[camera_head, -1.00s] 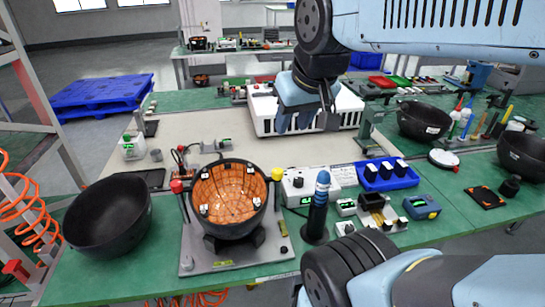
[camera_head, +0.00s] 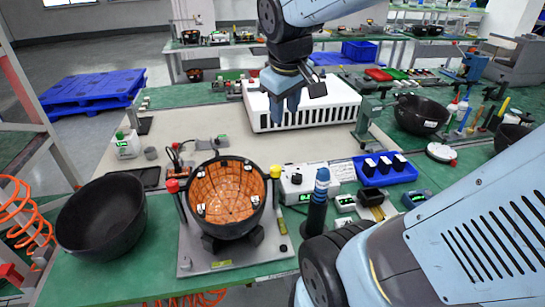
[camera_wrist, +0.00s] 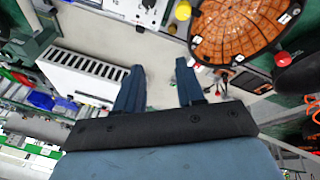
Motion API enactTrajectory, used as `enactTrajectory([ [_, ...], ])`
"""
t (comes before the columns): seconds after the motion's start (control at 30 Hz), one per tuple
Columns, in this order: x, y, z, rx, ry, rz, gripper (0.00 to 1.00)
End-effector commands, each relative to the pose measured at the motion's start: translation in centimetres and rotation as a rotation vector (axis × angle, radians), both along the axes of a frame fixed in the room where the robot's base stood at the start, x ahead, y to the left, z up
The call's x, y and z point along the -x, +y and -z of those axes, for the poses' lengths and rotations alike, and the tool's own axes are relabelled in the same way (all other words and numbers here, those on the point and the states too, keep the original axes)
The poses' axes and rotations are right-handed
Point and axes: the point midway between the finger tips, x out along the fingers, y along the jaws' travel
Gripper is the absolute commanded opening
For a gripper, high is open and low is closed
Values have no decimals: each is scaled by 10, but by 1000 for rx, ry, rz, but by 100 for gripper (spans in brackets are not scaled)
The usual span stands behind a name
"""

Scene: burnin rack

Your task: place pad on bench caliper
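My gripper (camera_head: 284,108) hangs above the back part of the beige mat, in front of the white slotted box. In the wrist view my gripper (camera_wrist: 158,80) has its two blue fingers spread, with nothing between them. I cannot tell for sure which object is the pad. Several dark blocks with pale faces stand in a blue tray (camera_head: 373,183), to the right of my gripper and nearer the front. I cannot clearly identify the bench caliper. A small grey-green device (camera_head: 212,143) lies on the mat, left of and in front of my gripper.
An orange-lined bowl (camera_head: 228,195) sits on a grey fixture plate at the front. A black bowl (camera_head: 102,217) stands to its left. The white slotted box (camera_head: 333,108) is behind my gripper. The beige mat (camera_head: 100,170) has free room.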

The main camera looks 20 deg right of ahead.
Motion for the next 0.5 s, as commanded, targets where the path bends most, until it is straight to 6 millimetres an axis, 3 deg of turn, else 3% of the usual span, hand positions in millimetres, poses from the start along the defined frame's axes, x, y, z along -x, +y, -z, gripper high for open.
enactTrajectory([
  [0.5, -101, -28, 75, 263, 349, -484, 38],
])
